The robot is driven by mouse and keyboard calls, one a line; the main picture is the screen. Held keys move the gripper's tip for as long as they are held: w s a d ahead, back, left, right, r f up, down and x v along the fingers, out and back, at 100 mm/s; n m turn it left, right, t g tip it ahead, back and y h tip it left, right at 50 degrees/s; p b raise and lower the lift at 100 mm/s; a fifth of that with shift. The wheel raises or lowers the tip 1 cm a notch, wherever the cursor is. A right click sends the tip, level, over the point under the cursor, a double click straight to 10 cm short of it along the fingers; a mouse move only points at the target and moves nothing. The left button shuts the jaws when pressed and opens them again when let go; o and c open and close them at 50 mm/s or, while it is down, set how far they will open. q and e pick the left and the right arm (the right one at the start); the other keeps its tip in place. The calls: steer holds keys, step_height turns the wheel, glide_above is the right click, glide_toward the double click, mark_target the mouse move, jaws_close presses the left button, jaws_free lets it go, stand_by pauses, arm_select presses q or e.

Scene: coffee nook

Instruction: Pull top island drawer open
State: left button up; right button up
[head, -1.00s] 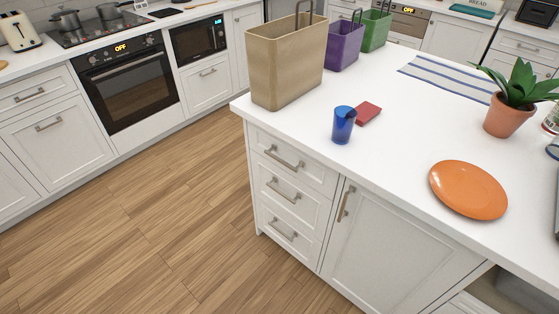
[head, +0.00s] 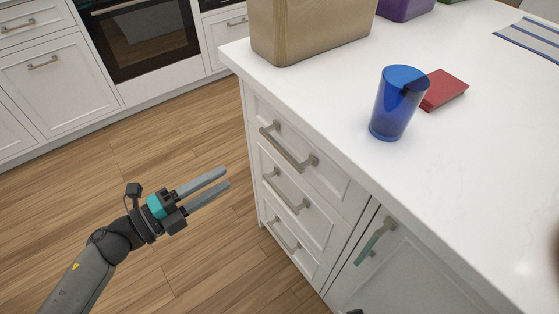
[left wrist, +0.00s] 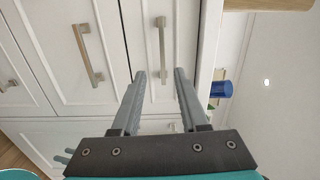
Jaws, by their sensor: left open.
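The island's top drawer (head: 300,145) is shut, flush with the front, with a metal bar handle (head: 288,148). My left gripper (head: 227,177) is open and empty, left of the island front and apart from it, fingers pointing toward the drawers. In the left wrist view, which is turned sideways, the top drawer handle (left wrist: 162,50) lies ahead of the open fingers (left wrist: 160,75), roughly between their lines. Nothing is between the fingers.
Two lower drawers (head: 285,193) with bar handles and a cabinet door with a handle (head: 375,240) are below and beside it. A blue cup (head: 392,110), a red item (head: 445,92) and a tan bin (head: 305,35) stand on the countertop. The wood floor (head: 190,265) is clear.

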mark_target(280, 147)
arm_select(q)
steer(key=shift+m, duration=0.4)
steer(key=x, duration=0.4)
steer(key=b+x, duration=0.1)
steer(key=x, duration=0.4)
steer(key=s+b+x, duration=0.1)
steer(key=x, duration=0.4)
steer(key=shift+w+d+r, duration=0.1)
steer(key=shift+d+r, duration=0.1)
steer(key=shift+d, duration=0.2)
steer(key=shift+w+d, duration=0.3)
steer(key=shift+d, duration=0.15)
arm_select(e)
steer(key=shift+w+a+r, duration=0.35)
steer(key=shift+w+r, duration=0.05)
steer(key=shift+r, duration=0.2)
steer(key=shift+w+a+r, duration=0.3)
steer(key=shift+w+r, duration=0.05)
steer(key=shift+r, duration=0.2)
steer(key=shift+w+a+r, duration=0.35)
steer(key=shift+w+r, duration=0.05)
steer(key=shift+r, duration=0.2)
arm_select(q)
jaws_close()
